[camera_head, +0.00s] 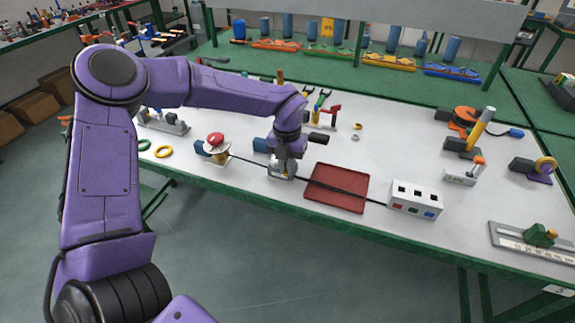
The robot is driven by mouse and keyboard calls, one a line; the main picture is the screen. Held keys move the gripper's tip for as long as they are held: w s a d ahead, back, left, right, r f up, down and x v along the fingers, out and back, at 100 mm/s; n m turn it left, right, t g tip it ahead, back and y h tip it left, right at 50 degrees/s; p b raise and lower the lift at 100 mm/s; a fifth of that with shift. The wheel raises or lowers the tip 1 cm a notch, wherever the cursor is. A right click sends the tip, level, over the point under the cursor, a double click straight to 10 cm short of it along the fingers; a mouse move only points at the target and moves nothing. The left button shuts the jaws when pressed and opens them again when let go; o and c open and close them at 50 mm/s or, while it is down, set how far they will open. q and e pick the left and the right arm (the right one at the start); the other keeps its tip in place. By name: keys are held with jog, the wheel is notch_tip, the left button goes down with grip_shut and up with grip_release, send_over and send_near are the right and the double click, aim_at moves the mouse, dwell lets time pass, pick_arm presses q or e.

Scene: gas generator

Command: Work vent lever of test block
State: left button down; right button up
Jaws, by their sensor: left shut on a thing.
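My left arm comes in from the left, and its gripper (283,163) points down at the middle of the white-topped table. It is over a small grey metal block (281,176), which looks like the test block, with a blue part (261,145) just to its left. The gripper is shut at the block, apparently on its vent lever. The lever and the fingertips are mostly hidden by the gripper and wrist, so the lever's angle cannot be told. My right gripper is not in view.
A red tray (321,199) lies right of the block, with a black cable across it. A white box (415,199) with coloured buttons is farther right. A device with a red knob (215,139) stands left. Tools stand behind.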

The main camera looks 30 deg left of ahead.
pick_arm(q)
jog(key=n+b, duration=0.1)
jog(key=d+n+b, duration=0.1)
jog(key=n, duration=0.1)
jog(key=n+b, duration=0.1)
jog(key=shift+w+d+f+n+b, duration=0.15)
jog(key=shift+w+f+n+b, duration=0.05)
jog(key=shift+w+n+b, duration=0.15)
jog(key=n+b, duration=0.2)
jog(key=n, duration=0.1)
jog(key=w+d+n+b, duration=0.1)
jog(key=shift+n+b, duration=0.25)
jog(key=shift+b, duration=0.05)
jog(key=n+b, duration=0.1)
jog(key=w+n+b, duration=0.1)
jog(key=n+b, duration=0.2)
jog(key=n, duration=0.1)
jog(key=shift+w+d+b, duration=0.2)
jog(key=shift+w+b, duration=0.15)
jog(key=shift+w+r+n+b, duration=0.1)
jog(key=shift+w+n+b, duration=0.2)
jog(key=shift+n+b, duration=0.55)
jog(key=shift+w+r+n+b, duration=0.1)
jog(key=shift+w+n+b, duration=0.15)
jog(key=shift+n+b, duration=0.6)
jog(key=shift+n, duration=0.3)
jog(key=shift+a, duration=0.1)
jog(key=c, duration=1.2)
grip_release()
